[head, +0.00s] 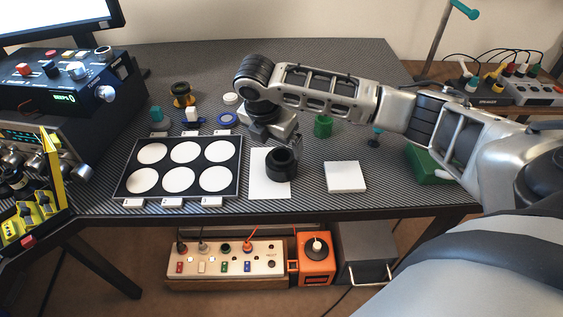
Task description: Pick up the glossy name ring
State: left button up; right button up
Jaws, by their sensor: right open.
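A black, hollow cylindrical lens part (281,166) stands upright on a white sheet (262,191) near the front middle of the table. Its upper rim looks dark and shiny, but I cannot make out a separate glossy name ring on it. My right gripper (284,141) is open and points down just above and behind the lens part. Its fingers are small and partly blurred against the table, and I see nothing between them. My left gripper is not in view.
A black tray (240,172) with several white discs lies left of the lens part. A white pad (345,176) lies to the right. Behind are a blue ring (227,119), a white ring (230,99) and a green cylinder (322,126). Instruments (70,75) crowd the left.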

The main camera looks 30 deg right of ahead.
aim_at(283, 159)
jog(key=x, duration=0.7)
jog(key=shift+s+d, duration=0.25)
jog(key=shift+s, duration=0.1)
jog(key=shift+w+d+f, duration=0.1)
jog(key=shift+f, duration=0.35)
jog(key=c, duration=1.1)
jog(key=shift+c, duration=0.2)
